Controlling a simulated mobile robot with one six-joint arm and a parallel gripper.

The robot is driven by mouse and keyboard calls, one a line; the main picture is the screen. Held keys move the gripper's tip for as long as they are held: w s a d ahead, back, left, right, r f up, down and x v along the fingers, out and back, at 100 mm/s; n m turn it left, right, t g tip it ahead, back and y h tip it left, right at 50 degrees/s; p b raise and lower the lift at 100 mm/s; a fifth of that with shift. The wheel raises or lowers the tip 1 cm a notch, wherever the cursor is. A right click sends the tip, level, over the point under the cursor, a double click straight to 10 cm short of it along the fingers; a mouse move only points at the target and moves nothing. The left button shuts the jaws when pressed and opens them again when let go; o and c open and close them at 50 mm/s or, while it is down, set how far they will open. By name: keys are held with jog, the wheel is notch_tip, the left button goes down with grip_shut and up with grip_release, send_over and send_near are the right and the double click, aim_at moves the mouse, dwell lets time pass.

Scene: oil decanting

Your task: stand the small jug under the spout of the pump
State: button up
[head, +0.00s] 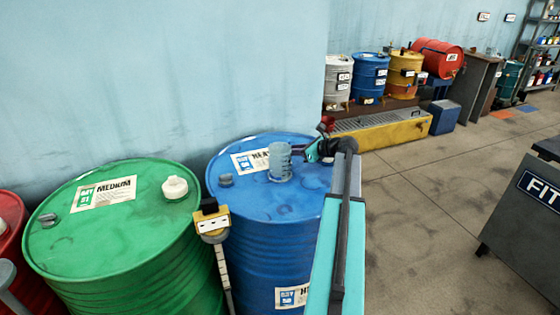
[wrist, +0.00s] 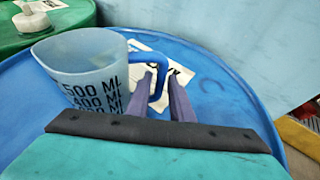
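The small jug (head: 280,163) is clear with a bluish tint and stands upright on top of the blue drum marked HEAVY (head: 240,200). In the wrist view the jug (wrist: 85,75) shows black ML marks, and its blue handle (wrist: 157,95) faces my gripper. My gripper (head: 300,150) reaches in from the right of the jug. In the wrist view its two fingers (wrist: 160,77) lie on either side of the handle. I cannot tell whether they press on it. The jug's base is hidden behind the gripper body there. I cannot pick out a pump or spout for certain.
A green drum marked MEDIUM (head: 110,215) with a white cap (head: 175,188) stands left. A yellow-headed device (head: 211,222) is in front between the drums. Further drums stand on a yellow-edged spill pallet (head: 385,132) behind. A dark cabinet (head: 520,225) is at right; the floor between is clear.

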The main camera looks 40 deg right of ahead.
jog(key=shift+w+a+f, duration=0.1)
jog(key=shift+w+f, duration=0.05)
jog(key=shift+w, duration=0.2)
dwell(0.3)
grip_shut()
